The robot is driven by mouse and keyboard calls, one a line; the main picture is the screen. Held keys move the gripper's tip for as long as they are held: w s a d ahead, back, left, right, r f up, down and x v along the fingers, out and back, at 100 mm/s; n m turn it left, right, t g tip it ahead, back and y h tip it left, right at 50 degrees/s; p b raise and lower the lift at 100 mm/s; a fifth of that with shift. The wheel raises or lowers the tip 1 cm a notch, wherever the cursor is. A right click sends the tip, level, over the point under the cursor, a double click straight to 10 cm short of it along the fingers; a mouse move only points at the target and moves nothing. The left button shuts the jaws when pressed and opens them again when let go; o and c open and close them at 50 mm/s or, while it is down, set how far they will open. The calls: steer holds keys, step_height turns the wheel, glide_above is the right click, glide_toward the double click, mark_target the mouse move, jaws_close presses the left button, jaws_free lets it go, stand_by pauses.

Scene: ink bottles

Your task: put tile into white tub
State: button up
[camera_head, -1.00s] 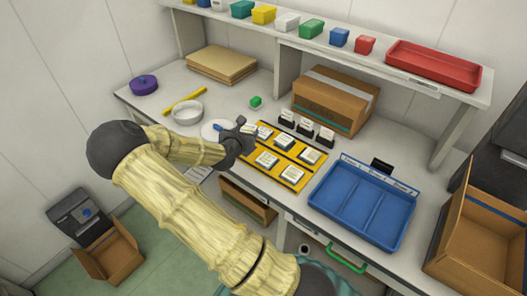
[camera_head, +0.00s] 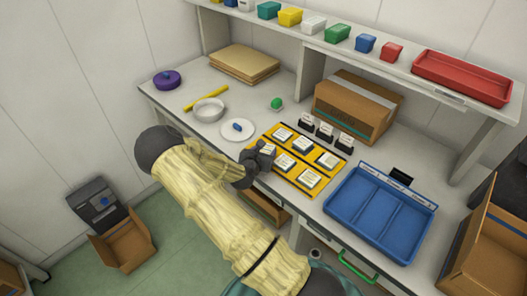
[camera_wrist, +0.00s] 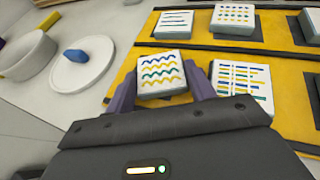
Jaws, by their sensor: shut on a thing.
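My gripper (camera_head: 264,163) is at the near left of the yellow board (camera_head: 318,187). In the wrist view, its purple fingers (camera_wrist: 163,92) are shut on a white tile with wavy blue, green and yellow lines (camera_wrist: 160,72). The tile is at the board's near left corner; I cannot tell whether it is lifted. Other tiles lie on the board, including a lined one (camera_wrist: 242,83) close to the right finger and a dotted one (camera_wrist: 233,18) behind. A white tub (camera_head: 313,25) stands on the shelf among coloured tubs.
A round white bowl (camera_head: 208,110) and a white plate (camera_head: 238,137) with a blue piece (camera_head: 238,127) are left of the board. Black card stands (camera_head: 324,130) and a cardboard box (camera_head: 350,110) stand behind it. A blue tray (camera_head: 375,215) is at the right.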

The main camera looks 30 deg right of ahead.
steer(key=shift+f, duration=0.15)
steer(key=o, duration=0.7)
steer(key=shift+o, duration=0.2)
steer(key=shift+r, duration=0.3)
steer(key=shift+s+a, duration=0.15)
steer(key=shift+a, duration=0.1)
steer(key=b+v, duration=0.1)
steer(key=v, duration=1)
steer(key=shift+s, duration=0.25)
